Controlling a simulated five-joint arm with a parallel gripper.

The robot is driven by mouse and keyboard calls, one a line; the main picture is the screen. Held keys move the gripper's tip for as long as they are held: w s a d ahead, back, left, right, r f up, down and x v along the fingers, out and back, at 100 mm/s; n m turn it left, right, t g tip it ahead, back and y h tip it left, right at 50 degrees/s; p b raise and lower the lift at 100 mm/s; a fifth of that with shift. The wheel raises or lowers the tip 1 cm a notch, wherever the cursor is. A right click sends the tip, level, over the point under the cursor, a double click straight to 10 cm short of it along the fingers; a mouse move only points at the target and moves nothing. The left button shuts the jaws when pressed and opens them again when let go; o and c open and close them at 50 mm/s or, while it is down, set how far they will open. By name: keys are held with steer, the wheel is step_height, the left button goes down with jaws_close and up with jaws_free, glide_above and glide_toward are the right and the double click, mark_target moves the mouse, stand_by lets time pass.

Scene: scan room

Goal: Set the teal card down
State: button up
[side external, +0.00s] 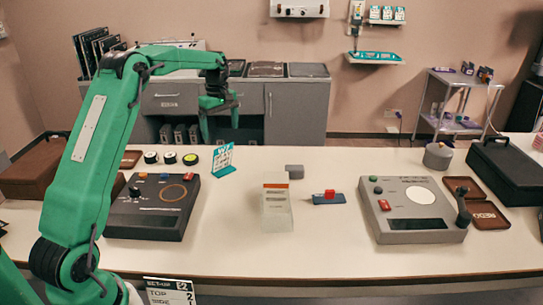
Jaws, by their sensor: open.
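The teal card (222,160) stands slightly tilted on the pale table, left of the middle. My gripper (220,128) is open, pointing down, and appears just above the card. No part of the card shows between its fingers. I cannot tell from this one view how far apart they are in depth.
A dark control box (152,206) stands left of the card. A clear holder (277,207), a small blue block with a red knob (328,197) and a grey console (413,215) stand to the right. Bare table (245,190) lies between card and holder.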

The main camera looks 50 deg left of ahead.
steer(key=s+d+r+m+t, duration=0.1)
steer(key=s+d+r+m, duration=0.4)
steer(key=d, duration=0.3)
steer(key=s+d+r+m+t, duration=0.2)
steer(key=s+d+r+m, duration=0.1)
steer(key=s+d+r, duration=0.4)
steer(key=s+d+f+m+t, duration=0.2)
steer(key=s+d+f+m, duration=0.2)
steer(key=s+d+m, duration=0.6)
steer(key=s+d, duration=0.1)
steer(key=s, duration=0.5)
steer(key=shift+s+d+t, duration=0.15)
steer(key=shift+s+t, duration=0.1)
steer(key=shift+t, duration=0.05)
